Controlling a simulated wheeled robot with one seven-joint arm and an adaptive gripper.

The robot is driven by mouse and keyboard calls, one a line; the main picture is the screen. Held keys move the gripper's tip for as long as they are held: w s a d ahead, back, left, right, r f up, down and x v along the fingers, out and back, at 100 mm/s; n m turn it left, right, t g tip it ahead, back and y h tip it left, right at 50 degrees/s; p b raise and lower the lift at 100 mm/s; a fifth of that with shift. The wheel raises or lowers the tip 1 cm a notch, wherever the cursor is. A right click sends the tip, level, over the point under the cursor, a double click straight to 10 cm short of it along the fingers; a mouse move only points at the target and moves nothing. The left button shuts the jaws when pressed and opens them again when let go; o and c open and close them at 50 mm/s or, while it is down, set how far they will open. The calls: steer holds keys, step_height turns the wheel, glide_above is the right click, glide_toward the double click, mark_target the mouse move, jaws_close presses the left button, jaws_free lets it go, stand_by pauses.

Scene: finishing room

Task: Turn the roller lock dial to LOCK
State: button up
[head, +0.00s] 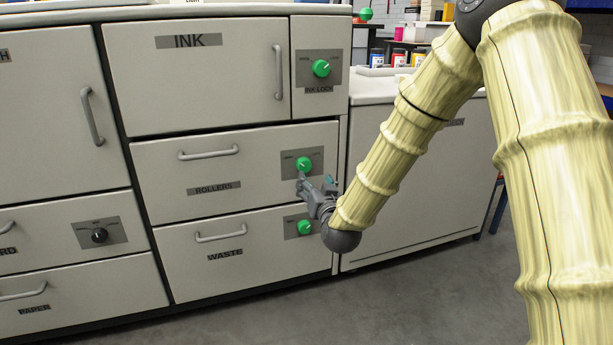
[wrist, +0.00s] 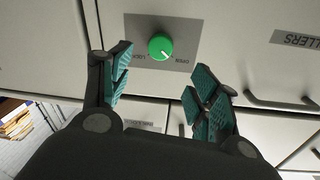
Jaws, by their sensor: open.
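The green roller lock dial (head: 304,164) sits on a grey plate at the right end of the ROLLERS drawer (head: 247,168). In the wrist view the dial (wrist: 160,46) is ahead of my gripper (wrist: 161,66), roughly centred between the fingers. Its white mark points to the lower right there, towards a small word that seems to read OPEN; LOCK seems to be on the left. My gripper (head: 316,182) is open and empty, just below the dial in the head view. The fingers appear apart from the dial.
The green WASTE dial (head: 305,227) is close below my gripper. The INK LOCK dial (head: 321,68) is above. The ROLLERS handle (head: 208,153) and WASTE handle (head: 221,234) stick out to the left. A white cabinet (head: 415,205) stands at the right.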

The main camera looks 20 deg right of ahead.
mark_target(305, 166)
steer(key=w+b, duration=0.1)
steer(key=w, duration=0.2)
steer(key=w+b, duration=0.1)
steer(key=w, duration=0.1)
steer(key=w+b, duration=0.1)
steer(key=w, duration=0.2)
steer(key=shift+w+d+f+b, duration=0.15)
steer(key=shift+w+d+b, duration=0.15)
steer(key=shift+b, duration=0.1)
steer(key=shift+w, duration=0.8)
steer(key=c, duration=1)
